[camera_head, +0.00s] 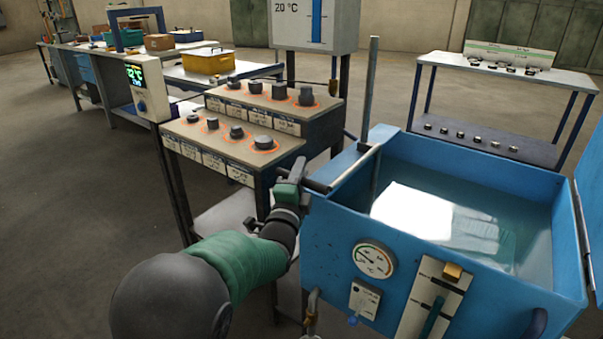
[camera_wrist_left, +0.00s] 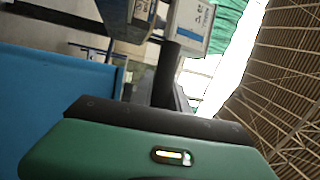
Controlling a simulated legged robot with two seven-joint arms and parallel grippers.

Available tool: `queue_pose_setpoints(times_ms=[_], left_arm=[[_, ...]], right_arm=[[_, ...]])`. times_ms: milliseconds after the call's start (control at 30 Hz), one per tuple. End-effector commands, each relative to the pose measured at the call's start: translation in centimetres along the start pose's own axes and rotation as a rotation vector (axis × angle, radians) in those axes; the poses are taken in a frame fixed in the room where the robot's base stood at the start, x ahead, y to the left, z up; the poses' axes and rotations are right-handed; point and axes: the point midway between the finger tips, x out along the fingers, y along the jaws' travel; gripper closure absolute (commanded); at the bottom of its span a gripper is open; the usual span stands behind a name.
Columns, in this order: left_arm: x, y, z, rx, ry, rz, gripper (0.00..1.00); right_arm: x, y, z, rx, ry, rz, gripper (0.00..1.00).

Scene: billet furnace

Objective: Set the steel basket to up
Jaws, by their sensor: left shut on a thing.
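A blue tank (camera_head: 335,240) full of clear water stands at the right. I cannot make out the steel basket; bright glare on the water hides much of the inside. A grey upright rod (camera_head: 372,110) rises at the tank's left side, and a light metal bar (camera_head: 352,168) runs along its left rim. My left gripper (camera_head: 300,186) is at the tank's left rim, shut on a dark bar handle (camera_head: 318,187) there. In the left wrist view the green gripper body (camera_wrist_left: 150,150) fills the bottom and the grip itself is hidden. My right gripper is not seen.
A stepped bench (camera_head: 255,165) with dark knobs stands close left of my gripper. The tank front carries a round gauge (camera_head: 373,260) and a slotted lever plate (camera_head: 432,300). Behind are a rack (camera_head: 500,100) and a yellow box (camera_head: 208,63). Floor at left is clear.

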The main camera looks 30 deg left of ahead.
Motion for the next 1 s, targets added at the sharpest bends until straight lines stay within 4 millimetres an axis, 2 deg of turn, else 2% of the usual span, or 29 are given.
queue_pose_setpoints(times_ms=[1000], left_arm=[[-0.1, 0.8, -0.4, 0.004, 0.007, 0.021, 1.00]], right_arm=[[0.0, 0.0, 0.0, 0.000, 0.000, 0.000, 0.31]])
